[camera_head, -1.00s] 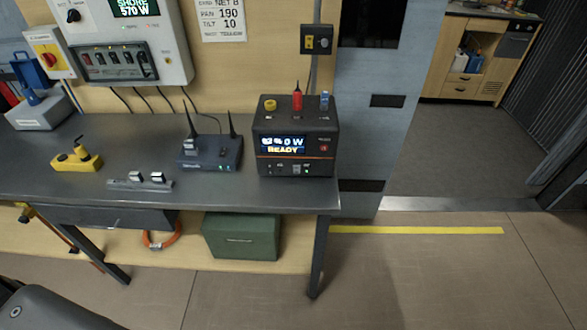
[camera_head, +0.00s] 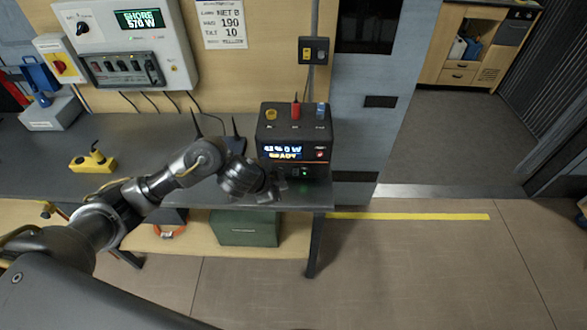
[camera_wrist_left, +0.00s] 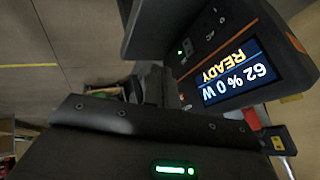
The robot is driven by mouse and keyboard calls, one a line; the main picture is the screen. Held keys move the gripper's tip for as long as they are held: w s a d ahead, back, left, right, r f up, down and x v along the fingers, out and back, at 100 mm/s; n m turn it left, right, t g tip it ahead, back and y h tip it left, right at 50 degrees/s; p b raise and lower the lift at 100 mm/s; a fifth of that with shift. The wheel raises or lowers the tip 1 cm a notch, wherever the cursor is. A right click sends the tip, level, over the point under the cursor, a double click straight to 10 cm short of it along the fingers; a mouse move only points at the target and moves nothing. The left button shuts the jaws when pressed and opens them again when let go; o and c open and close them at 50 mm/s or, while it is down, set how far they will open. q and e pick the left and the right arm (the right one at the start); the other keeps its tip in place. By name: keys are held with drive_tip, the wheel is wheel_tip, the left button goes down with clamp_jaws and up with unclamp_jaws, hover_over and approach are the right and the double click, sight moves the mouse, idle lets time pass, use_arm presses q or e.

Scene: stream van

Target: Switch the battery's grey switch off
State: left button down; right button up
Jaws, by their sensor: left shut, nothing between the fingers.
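The battery (camera_head: 268,133) is a dark box with an orange stripe at the right end of the grey bench. Its screen reads READY and 0 W; it also shows upside down in the left wrist view (camera_wrist_left: 245,75), reading 62 %. Small switches (camera_head: 295,171) sit low on its front, with a green light beside them; which one is the grey switch, and its position, are too small to tell. My left gripper (camera_head: 279,189) is shut and empty, just in front of the battery's lower front. It hides part of that front; contact cannot be told. My right gripper is out of view.
A router (camera_head: 236,143) with two antennas stands left of the battery, partly behind my arm. A yellow device (camera_head: 92,163) is farther left on the bench (camera_head: 45,150). A green case (camera_head: 247,229) is below. The floor to the right is clear.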

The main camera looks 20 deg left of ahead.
sight(295, 172)
use_arm(q)
drive_tip(key=shift+a+r, duration=0.3)
drive_tip(key=shift+r, duration=0.25)
drive_tip(key=b+x, duration=0.4)
drive_tip(key=x, duration=0.6)
drive_tip(key=shift+w+f, duration=0.2)
drive_tip(key=shift+f, duration=0.05)
drive_tip(key=shift+w+a+r+p, duration=0.2)
drive_tip(key=shift+w, duration=0.4)
drive_tip(key=shift+w+a+r+p, duration=0.15)
drive_tip(key=shift+w+r, duration=0.1)
drive_tip(key=shift+w, duration=0.35)
drive_tip(key=shift+w+a, duration=0.15)
drive_tip(key=shift+w, duration=0.5)
drive_tip(key=shift+r, duration=0.1)
